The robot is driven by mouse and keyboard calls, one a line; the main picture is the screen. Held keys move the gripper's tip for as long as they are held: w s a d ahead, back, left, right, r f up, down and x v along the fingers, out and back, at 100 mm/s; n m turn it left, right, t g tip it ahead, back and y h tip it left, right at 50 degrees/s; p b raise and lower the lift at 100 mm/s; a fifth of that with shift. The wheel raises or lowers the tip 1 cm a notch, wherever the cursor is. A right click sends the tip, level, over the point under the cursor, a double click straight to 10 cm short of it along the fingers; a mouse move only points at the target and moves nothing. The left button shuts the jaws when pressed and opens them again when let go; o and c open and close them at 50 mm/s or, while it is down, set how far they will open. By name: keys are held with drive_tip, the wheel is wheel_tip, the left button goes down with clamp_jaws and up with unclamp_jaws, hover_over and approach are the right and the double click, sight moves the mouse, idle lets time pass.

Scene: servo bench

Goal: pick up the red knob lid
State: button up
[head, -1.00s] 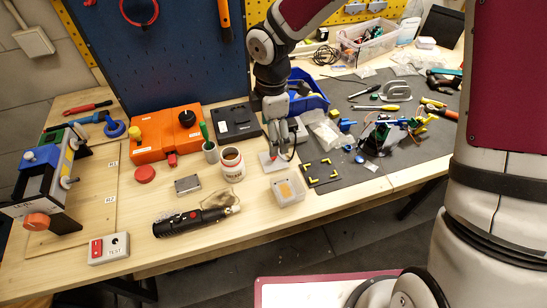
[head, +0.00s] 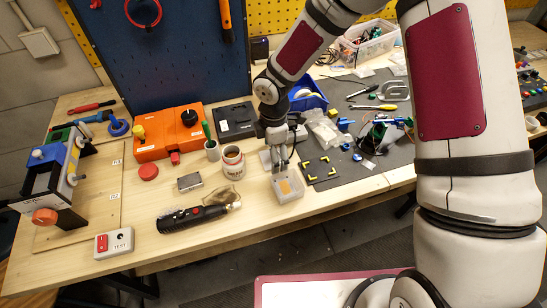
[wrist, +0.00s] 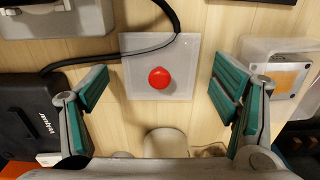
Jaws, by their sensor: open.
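The red knob lid (wrist: 135,85) is a flat, translucent square plate with a round red knob (wrist: 158,77) at its middle. It lies flat on the wooden bench in the wrist view. In the head view, my gripper (head: 280,166) hangs beside the clear box and hides most of the lid (head: 265,158). I cannot tell the fingertips' exact height over the bench.
A black cable (wrist: 140,50) crosses the lid's upper part in the wrist view. A clear box with an orange piece (head: 290,190) stands close by. A white jar (head: 233,164), a blue bin (head: 310,97) and a dark mat (head: 345,175) are around it.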

drive_tip(key=c, duration=1)
drive_tip(key=shift+c, duration=0.2)
